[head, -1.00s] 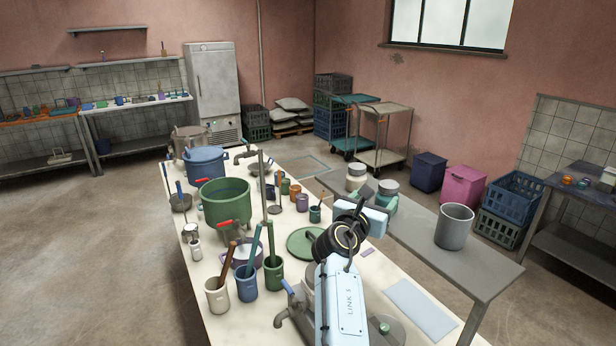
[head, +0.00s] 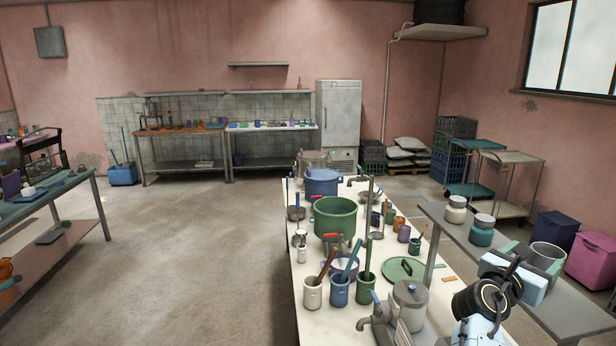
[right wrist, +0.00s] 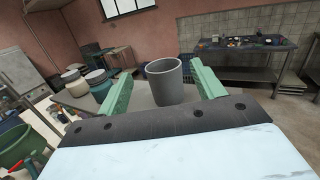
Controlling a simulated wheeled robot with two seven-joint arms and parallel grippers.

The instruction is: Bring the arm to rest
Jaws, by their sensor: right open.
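My right gripper (head: 532,258) is at the lower right of the head view, above the grey raised shelf. In the right wrist view its two green fingers (right wrist: 162,70) are spread wide apart and hold nothing. A grey cylindrical container (right wrist: 165,82) stands upright on the shelf beyond the fingers and shows between them. In the head view the container (head: 549,252) is partly hidden behind the gripper. My left gripper is not in view.
The white-topped counter (head: 300,260) holds a green pot (head: 335,218), a blue pot (head: 322,183), tool cups and a grey machine (head: 408,305). Two lidded jars (head: 481,232) stand on the grey shelf (head: 500,268). Open floor (head: 200,250) lies left of the counter.

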